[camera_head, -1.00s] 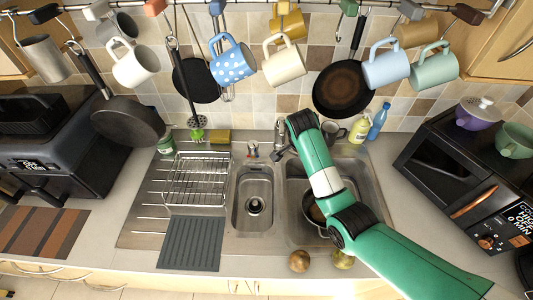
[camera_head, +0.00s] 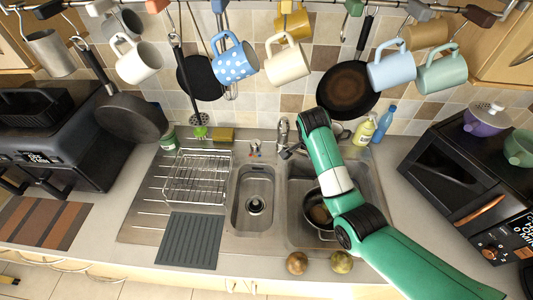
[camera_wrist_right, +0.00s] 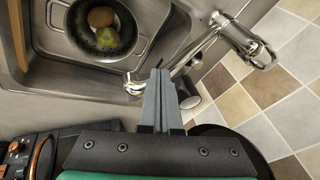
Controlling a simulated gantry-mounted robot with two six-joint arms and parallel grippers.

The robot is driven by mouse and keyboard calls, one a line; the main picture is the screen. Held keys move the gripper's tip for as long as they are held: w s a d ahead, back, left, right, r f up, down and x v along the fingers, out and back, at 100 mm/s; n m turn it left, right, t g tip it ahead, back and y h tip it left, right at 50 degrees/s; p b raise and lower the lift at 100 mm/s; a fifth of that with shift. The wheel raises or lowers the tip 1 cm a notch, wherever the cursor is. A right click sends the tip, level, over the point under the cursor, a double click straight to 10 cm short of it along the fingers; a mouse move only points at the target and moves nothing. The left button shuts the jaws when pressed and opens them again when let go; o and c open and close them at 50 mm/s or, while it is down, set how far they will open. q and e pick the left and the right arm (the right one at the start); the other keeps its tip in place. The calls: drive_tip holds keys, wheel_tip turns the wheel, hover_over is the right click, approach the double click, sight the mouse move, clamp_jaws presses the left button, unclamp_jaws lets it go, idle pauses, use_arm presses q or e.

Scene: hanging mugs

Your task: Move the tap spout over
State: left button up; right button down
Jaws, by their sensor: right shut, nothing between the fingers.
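The metal tap (camera_head: 283,130) stands behind the double sink, between the two basins. In the wrist view its spout (camera_wrist_right: 200,45) slants from the tap body down to a tip at the left, over the sink's back rim area. My right gripper (camera_wrist_right: 160,75) is shut and empty, its fingertips close beside the spout near its tip; I cannot tell whether they touch it. In the head view my green right arm reaches across the right basin (camera_head: 298,225) and largely hides the gripper. My left gripper is not in view.
Two round fruits (camera_head: 297,263) lie at the counter's front edge. Bottles (camera_head: 364,131) stand behind the sink. Mugs (camera_head: 288,60) and pans hang above. A wire rack (camera_head: 196,178) stands at left.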

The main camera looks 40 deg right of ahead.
drive_tip(key=shift+r, duration=2.9)
